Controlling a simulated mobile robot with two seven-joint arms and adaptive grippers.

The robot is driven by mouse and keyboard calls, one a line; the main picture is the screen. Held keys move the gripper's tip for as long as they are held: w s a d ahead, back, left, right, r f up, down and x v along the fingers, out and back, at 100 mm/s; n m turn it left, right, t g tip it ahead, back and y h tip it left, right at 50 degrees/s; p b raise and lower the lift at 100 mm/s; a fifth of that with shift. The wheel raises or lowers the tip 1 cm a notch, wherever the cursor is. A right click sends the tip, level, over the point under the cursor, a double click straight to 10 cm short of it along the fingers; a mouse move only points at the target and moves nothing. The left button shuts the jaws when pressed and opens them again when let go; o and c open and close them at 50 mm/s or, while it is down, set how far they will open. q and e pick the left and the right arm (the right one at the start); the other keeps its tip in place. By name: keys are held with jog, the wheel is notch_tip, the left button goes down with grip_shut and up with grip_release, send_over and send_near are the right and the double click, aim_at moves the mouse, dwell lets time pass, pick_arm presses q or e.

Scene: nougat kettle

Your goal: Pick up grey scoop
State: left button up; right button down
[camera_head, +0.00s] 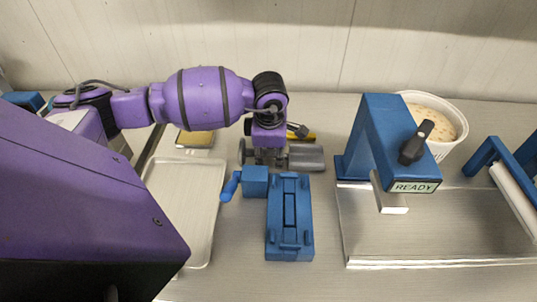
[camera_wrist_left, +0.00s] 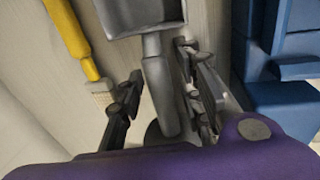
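The grey scoop (camera_head: 308,158) lies on the counter behind the blue clamp-like fixture, its bowl toward the right in the head view. In the left wrist view its bowl (camera_wrist_left: 140,15) is at the top and its handle (camera_wrist_left: 160,85) runs down between my fingers. My left gripper (camera_head: 268,157) is low over the handle. In the wrist view its fingers (camera_wrist_left: 162,75) stand on either side of the handle, with a visible gap on the left; the right finger is close to the handle, and contact there is unclear. My right gripper is out of view.
A yellow-handled brush (camera_wrist_left: 75,35) lies close beside the scoop. The blue fixture (camera_head: 290,220) with a side handle stands in front. A metal tray (camera_head: 185,190) is left. A blue READY stand (camera_head: 380,130) and a white tub (camera_head: 455,115) are right.

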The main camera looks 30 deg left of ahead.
aim_at(271, 151)
pick_arm(q)
grip_shut()
